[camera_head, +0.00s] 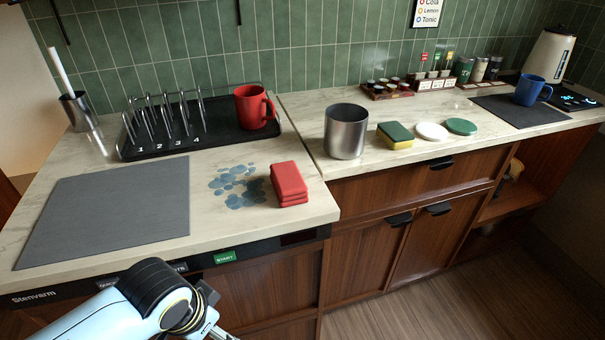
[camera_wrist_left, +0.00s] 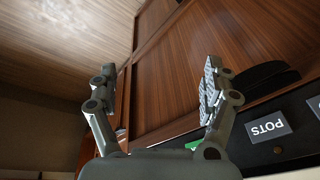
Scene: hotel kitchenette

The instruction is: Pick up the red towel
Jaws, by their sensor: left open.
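The red towel (camera_head: 289,184) is a folded stack lying on the left counter near its front right corner, just right of a wet blue-grey patch. My left gripper (camera_head: 218,332) is at the bottom of the head view, below the counter's front edge and apart from the towel; its tips are partly cut off there. In the left wrist view my left gripper (camera_wrist_left: 158,85) is open, with its fingers spread and nothing between them. It faces the wooden cabinet fronts. The towel is not visible in the wrist view. My right gripper is not in view.
A grey mat (camera_head: 110,207) lies at left. A black rack tray (camera_head: 190,132) holds a red mug (camera_head: 251,107). A metal canister (camera_head: 346,131) and a sponge (camera_head: 395,135) stand on the right counter.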

